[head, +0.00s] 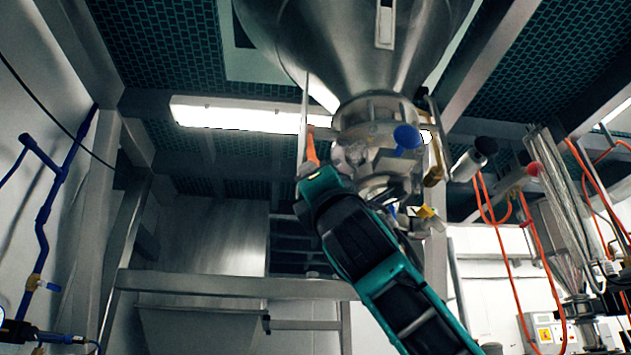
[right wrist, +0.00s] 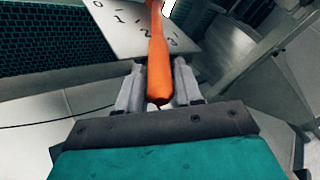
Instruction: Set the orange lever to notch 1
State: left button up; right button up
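The orange lever (right wrist: 158,65) runs down from the top of the right wrist view, with its free end between the two fingers of my right gripper (right wrist: 158,90). The fingers close in on both sides of it with little or no gap. A pale plate (right wrist: 125,38) behind the lever carries notch numbers. The 0 and 1 lie left of the lever, and it crosses the plate near the later numbers, beyond 1. In the head view the lever (head: 311,149) stands beside the hopper's outlet, above my teal right gripper (head: 309,168). My left gripper is not in view.
The steel hopper (head: 355,50) hangs overhead, with a valve body and a blue knob (head: 407,137) close right of the lever. A black-ended cylinder (head: 474,158) and orange hoses (head: 495,225) are farther right. A steel frame beam (head: 225,285) crosses behind.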

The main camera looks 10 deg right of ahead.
jog(key=shift+o, duration=1.4)
jog(key=shift+s+f, duration=0.15)
jog(key=shift+f, duration=0.05)
pick_arm(q)
jog(key=b, duration=0.2)
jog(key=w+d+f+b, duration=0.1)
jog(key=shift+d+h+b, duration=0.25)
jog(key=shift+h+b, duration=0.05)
jog(key=shift+b, duration=0.05)
pick_arm(e)
jog(key=v, duration=1.2)
jog(key=shift+s+h, duration=0.2)
jog(key=shift+h, duration=0.1)
jog(key=shift+f, duration=0.1)
